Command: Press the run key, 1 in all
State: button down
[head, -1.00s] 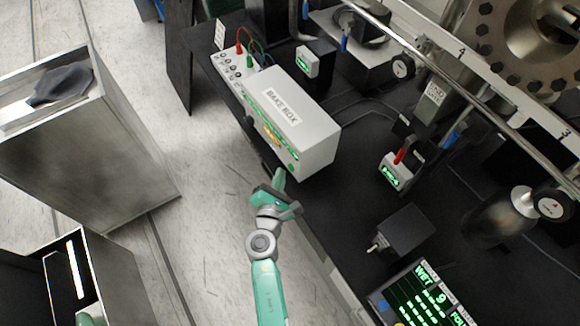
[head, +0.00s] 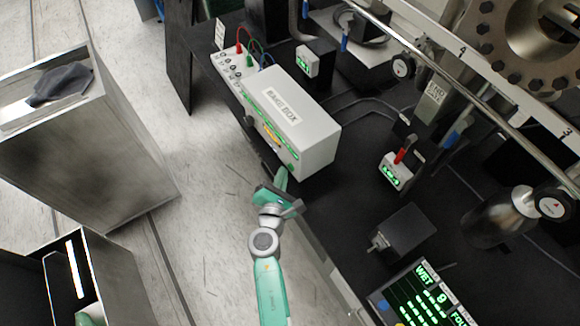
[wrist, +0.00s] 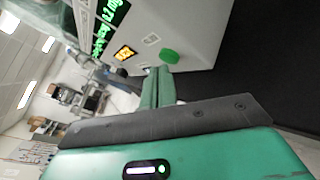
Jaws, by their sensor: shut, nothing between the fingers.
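The white bake box (head: 311,119) stands on the black table, its front panel of green displays and a small amber one facing my arm. A round green button (wrist: 169,57) sits on that panel near its end in the wrist view; I take it to be the run key, though I read no label on it. My gripper (wrist: 158,72) is shut and empty, its green fingertips just below the button in the picture. I cannot tell whether they touch it. In the head view my gripper (head: 283,174) is at the box's near lower corner, beside the front panel.
Coloured cables (head: 250,48) plug into the box's far end. A small dark box (head: 405,232) and a green-lit display (head: 420,296) lie to the right on the table. A metal cabinet (head: 100,160) stands at left, with open floor between it and the table.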

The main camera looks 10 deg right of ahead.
jog(key=shift+w+d, duration=0.2)
jog(key=shift+d, duration=0.2)
dwell(0.7)
dwell(0.3)
jog(key=shift+s+a, duration=0.35)
jog(key=shift+a, duration=0.35)
jog(key=a, duration=0.1)
jog(key=s+a, duration=0.1)
jog(key=a, duration=0.1)
jog(key=s+a, duration=0.1)
jog(key=shift+s+a, duration=0.15)
jog(key=shift+a, duration=0.1)
dwell(0.7)
